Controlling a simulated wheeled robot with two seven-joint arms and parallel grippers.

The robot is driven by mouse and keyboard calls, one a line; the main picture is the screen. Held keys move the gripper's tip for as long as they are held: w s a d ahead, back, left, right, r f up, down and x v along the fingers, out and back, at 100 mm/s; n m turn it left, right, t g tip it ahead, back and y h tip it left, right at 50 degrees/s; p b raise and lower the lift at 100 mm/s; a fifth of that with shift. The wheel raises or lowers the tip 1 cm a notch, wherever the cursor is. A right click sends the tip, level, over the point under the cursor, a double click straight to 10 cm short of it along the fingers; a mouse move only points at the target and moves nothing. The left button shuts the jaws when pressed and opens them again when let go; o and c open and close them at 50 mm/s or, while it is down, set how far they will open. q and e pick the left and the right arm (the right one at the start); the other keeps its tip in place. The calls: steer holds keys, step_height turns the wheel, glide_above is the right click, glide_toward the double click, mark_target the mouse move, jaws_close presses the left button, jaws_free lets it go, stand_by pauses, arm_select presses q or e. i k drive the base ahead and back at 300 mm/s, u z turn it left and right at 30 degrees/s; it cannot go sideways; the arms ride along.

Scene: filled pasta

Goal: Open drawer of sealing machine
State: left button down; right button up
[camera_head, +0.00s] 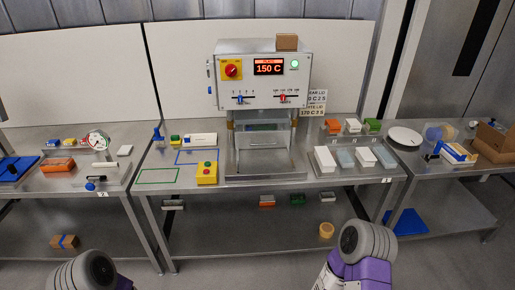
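The sealing machine (262,75) stands at the back middle of the centre table. It is a grey metal box with a red "150 C" display, a red knob on a yellow plate and two sliders. Below the box, between its posts, is the metal drawer (265,172), low on the table top with a shallow front. I cannot tell how far the drawer is out. A yellow button box (206,173) stands left of the drawer. Parts of both my arms show at the bottom edge, well below the drawer. Neither gripper's fingers can be seen.
White and grey trays (325,159) stand right of the machine. Green and blue outlines mark the table to the left.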

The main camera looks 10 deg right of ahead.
mark_target(279, 137)
steer(key=u, duration=0.55)
steer(key=i, duration=0.55)
steer(key=u, duration=0.25)
